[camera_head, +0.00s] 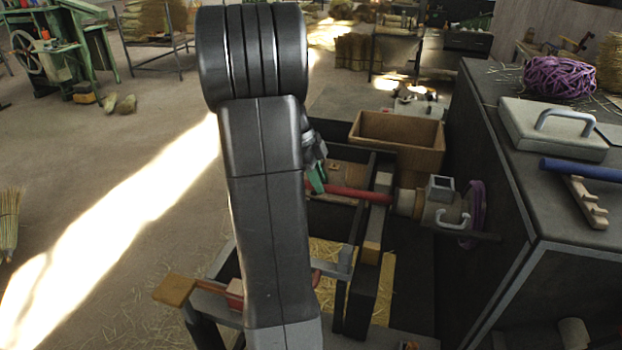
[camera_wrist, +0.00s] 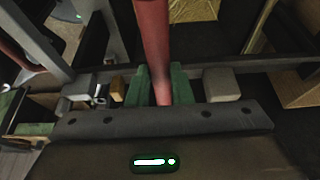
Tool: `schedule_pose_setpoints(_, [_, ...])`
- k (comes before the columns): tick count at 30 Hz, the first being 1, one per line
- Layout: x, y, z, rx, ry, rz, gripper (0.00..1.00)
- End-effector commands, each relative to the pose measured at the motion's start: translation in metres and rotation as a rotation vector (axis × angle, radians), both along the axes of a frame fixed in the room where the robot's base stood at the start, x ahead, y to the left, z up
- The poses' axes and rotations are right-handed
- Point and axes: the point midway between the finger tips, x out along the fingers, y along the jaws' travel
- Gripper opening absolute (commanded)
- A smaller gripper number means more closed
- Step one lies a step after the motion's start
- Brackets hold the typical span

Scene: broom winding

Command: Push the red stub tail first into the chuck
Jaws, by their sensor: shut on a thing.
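The red stub (camera_head: 358,193) is a red rod lying roughly level. My gripper (camera_head: 318,180) has green fingers, partly hidden behind my arm in the head view, and is shut on the stub near its left end. The wrist view shows the stub (camera_wrist: 153,35) between the two green fingers (camera_wrist: 162,88), running out of the top of the picture. The chuck (camera_head: 430,207) is a pale metal body with a grey block on top and a curved handle, right of the gripper. The stub's right end meets the chuck's left face; how far inside it is, I cannot tell.
A dark frame (camera_head: 361,290) with straw stands below the stub. A purple ring (camera_head: 474,215) is beside the chuck. A dark bench (camera_head: 480,140) at right holds purple cord, a handled plate and a blue bar. Floor at left is open.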

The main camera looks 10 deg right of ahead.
Motion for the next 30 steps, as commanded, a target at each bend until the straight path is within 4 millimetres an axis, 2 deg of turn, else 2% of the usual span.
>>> schedule_pose_setpoints(30, [-0.027, -0.064, 0.000, -0.001, -0.001, -0.001, 0.00])
